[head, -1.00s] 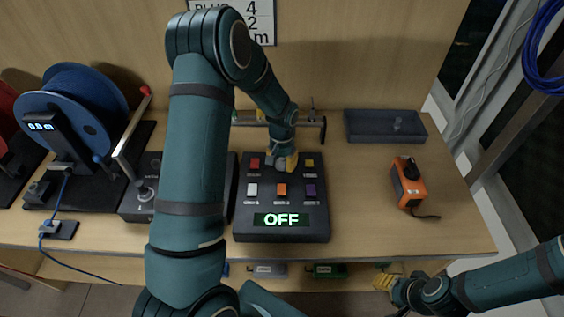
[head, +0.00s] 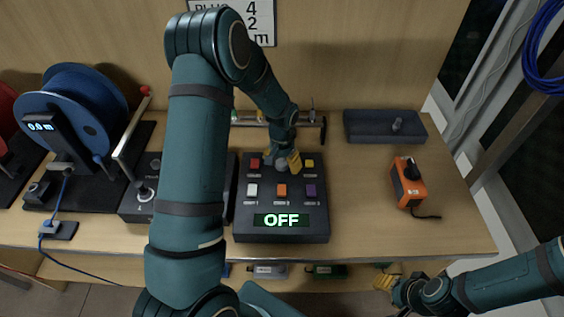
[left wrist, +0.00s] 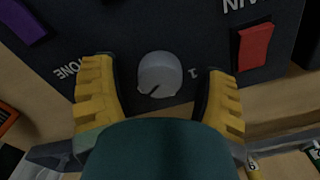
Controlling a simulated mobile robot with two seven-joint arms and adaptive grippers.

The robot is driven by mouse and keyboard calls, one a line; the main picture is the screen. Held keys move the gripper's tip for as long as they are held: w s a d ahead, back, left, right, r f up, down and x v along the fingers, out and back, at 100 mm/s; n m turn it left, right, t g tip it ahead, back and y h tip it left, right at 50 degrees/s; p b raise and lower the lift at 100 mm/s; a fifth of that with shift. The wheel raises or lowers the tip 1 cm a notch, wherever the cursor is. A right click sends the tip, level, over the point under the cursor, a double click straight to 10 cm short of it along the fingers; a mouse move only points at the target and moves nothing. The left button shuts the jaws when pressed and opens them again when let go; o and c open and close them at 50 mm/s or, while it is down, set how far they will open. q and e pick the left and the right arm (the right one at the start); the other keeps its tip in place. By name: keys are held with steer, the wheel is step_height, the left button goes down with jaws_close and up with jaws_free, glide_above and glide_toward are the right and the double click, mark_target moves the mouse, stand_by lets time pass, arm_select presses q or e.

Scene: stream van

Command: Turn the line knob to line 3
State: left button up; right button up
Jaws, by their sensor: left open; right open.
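The control box (head: 240,222) is dark, with red, yellow, white, orange and purple buttons and a display (head: 281,220) reading OFF. The line knob (left wrist: 159,75) is a round grey knob on the box's far part, with a dark pointer mark towards the lower left in the left wrist view. Labels "TONE" and "1" are beside it. My left gripper (head: 282,165) is open over the knob. In the left wrist view its yellow fingers (left wrist: 160,95) stand either side of the knob, with visible gaps. My right gripper (head: 388,284) is open, low at the right, beyond the table's front edge.
A blue cable reel (head: 78,100) and a box with a lever (head: 140,204) stand at the left. An orange device (head: 408,186) and a dark tray (head: 375,126) are at the right. A metal bar (head: 315,124) stands behind the control box.

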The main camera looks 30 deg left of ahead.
mark_target(282, 162)
arm_select(q)
step_height(282, 162, up, 12)
stand_by(0.5)
stand_by(0.3)
